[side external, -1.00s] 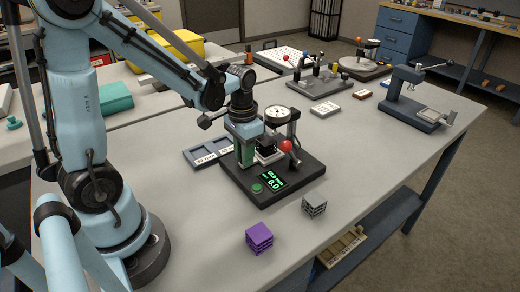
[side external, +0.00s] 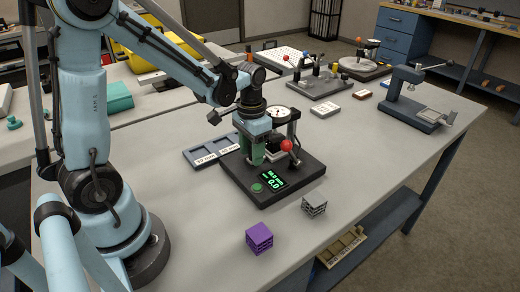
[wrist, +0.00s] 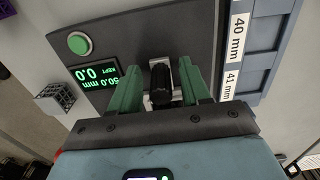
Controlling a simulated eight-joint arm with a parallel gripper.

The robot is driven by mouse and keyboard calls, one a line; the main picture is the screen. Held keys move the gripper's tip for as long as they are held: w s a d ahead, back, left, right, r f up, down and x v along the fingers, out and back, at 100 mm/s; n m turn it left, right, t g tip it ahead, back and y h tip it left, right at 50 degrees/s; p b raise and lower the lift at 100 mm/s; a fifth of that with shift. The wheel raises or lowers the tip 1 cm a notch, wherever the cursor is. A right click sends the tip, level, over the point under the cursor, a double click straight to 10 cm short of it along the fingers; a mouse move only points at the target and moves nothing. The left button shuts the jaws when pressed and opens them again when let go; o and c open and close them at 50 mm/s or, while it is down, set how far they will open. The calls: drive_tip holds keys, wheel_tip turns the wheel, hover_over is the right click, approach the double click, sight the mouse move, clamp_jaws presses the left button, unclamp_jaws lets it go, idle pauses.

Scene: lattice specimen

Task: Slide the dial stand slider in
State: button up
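The dial stand is a black base (side external: 240,180) with a round white dial (side external: 278,116), a red ball (side external: 286,145) and a green-lit display (side external: 271,180). In the wrist view the slider shows as a black knob (wrist: 160,82) on a pale metal strip. My gripper (wrist: 158,68) has its two green fingers on either side of this knob, apart, with narrow gaps seeming to show on both sides. In the side view my gripper (side external: 262,158) is low over the stand and hides the slider.
A purple lattice cube (side external: 259,238) and a grey lattice cube (side external: 314,205) stand in front of the stand. A blue-grey tray (side external: 203,155) with labels lies behind left. The table's right part is clear up to a grey-blue fixture (side external: 415,110).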

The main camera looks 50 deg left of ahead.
drive_tip(key=shift+w+d, duration=0.1)
drive_tip(key=shift+w, duration=0.25)
drive_tip(key=shift+s+r, duration=0.1)
drive_tip(key=shift+r, duration=2.65)
